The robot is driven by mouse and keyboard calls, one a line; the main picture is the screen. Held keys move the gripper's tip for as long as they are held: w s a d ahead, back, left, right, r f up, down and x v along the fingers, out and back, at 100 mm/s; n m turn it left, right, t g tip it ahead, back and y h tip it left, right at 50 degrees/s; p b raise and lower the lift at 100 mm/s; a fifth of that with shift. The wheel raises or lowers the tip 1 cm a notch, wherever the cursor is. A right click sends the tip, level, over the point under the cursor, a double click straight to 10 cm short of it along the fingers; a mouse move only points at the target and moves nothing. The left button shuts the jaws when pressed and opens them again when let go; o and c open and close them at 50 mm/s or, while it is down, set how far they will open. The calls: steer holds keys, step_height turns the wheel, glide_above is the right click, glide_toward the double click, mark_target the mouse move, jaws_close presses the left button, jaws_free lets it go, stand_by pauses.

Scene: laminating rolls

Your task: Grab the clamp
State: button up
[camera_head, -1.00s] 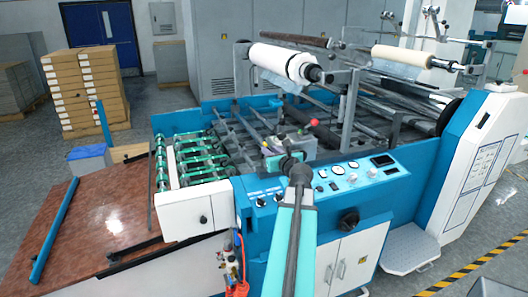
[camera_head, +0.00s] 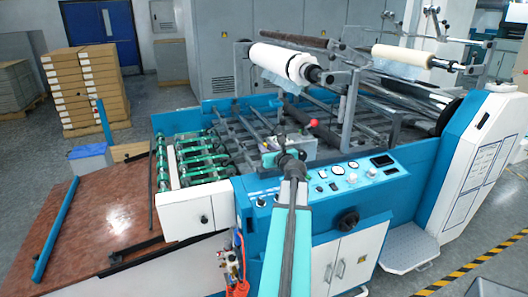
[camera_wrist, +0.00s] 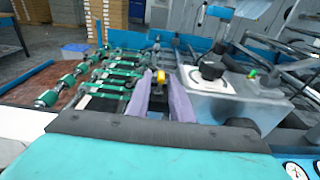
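I cannot clearly pick out the clamp. A small yellow piece (camera_wrist: 160,77) shows between my fingertips in the wrist view and may be part of it, but its shape is too small to tell. My gripper (camera_wrist: 160,94) has two purple fingers spread apart, with a gap between them and nothing visibly held. In the head view my arm reaches forward over the machine's control panel. My gripper there is mostly hidden behind my own wrist.
Green rollers (camera_wrist: 112,80) lie left of my fingers. A grey metal box (camera_wrist: 222,102) with a black knob stands close on the right. A white film roll (camera_head: 283,62) sits on a rack behind.

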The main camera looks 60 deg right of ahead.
steer(key=shift+x, duration=1.2)
steer(key=shift+c, duration=0.2)
jaws_close()
